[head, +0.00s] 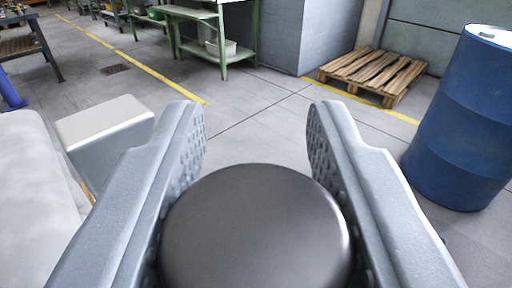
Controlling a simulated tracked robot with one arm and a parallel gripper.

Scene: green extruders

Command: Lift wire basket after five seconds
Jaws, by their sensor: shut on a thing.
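My gripper (256,135) shows in the head view, its two grey fingers with studded inner pads reaching forward. It is shut on a dark grey round object (256,225) with a smooth, flat-looking top, which sits between the fingers near the bottom of the picture. Its lower part is hidden, so I cannot tell what it is or whether it touches anything below. I do not see a wire basket that I can make out in this view.
A blue drum (465,120) stands at the right. A wooden pallet (372,75) lies behind it. A pale box (105,135) and a larger pale surface (35,200) are at the left. A green workbench (200,35) stands at the back. The grey floor (255,110) ahead is clear.

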